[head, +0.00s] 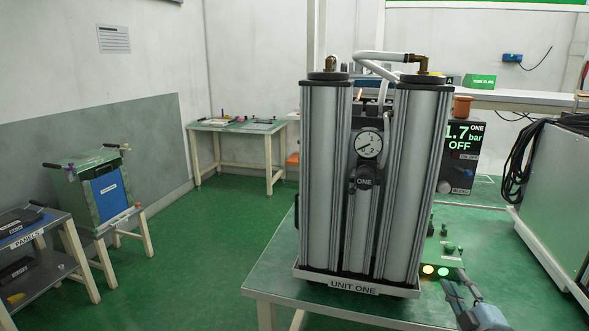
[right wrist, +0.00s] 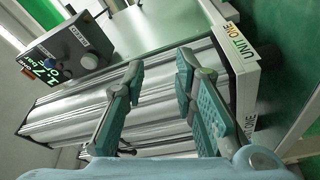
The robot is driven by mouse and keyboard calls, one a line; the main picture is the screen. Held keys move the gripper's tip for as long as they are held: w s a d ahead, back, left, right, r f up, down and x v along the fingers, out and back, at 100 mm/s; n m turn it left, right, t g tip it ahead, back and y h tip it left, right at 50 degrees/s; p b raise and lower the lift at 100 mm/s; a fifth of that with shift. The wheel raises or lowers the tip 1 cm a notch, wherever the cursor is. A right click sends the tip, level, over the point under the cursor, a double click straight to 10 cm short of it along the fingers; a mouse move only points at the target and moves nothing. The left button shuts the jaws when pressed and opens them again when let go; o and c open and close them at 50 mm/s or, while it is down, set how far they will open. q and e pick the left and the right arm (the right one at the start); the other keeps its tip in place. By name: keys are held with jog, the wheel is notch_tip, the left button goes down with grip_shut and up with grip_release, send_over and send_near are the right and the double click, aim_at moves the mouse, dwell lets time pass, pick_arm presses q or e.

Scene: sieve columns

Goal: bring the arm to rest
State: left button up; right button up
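My right gripper (head: 456,283) is low at the right front of the column unit, beside its label plate and over the green table. In the right wrist view the two teal-padded fingers (right wrist: 160,68) stand apart with nothing between them. The silver twin columns of unit one (head: 325,180) stand upright on the table, with a round gauge (head: 369,144) between them. The columns also show behind the fingers in the right wrist view (right wrist: 75,118). My left gripper is not in view.
The unit stands on a green table (head: 277,262). A black panel (head: 461,140) reads 1.7 bar OFF. A grey-green cabinet (head: 550,190) stands at right. Open green floor (head: 190,245) lies left.

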jog(key=s+a+f+m+g+h, duration=0.1)
jog(key=s+a+f+m+g, duration=0.3)
jog(key=s+f, duration=0.4)
jog(key=s+a+f+m+g+h, duration=0.1)
jog(key=s+a+f+m+g, duration=0.3)
jog(key=s+f, duration=0.45)
jog(key=s+a+f+m+g+y, duration=0.15)
jog(key=s+a+g, duration=0.25)
jog(key=s, duration=0.6)
jog(key=s+a+f+m+g+y, duration=0.1)
jog(key=s+a+f+m+g, duration=0.3)
jog(key=s, duration=0.6)
notch_tip(320, 180, down, 13)
jog(key=s+d+n+p, duration=0.1)
jog(key=n+p, duration=0.1)
jog(key=p, duration=0.1)
jog(key=s+f+g+p, duration=0.1)
jog(key=s+f+p, duration=0.2)
jog(key=s+f, duration=0.8)
jog(key=s, duration=0.3)
jog(key=shift+s+d+m+g, duration=0.35)
jog(key=shift+s+d+g, duration=0.05)
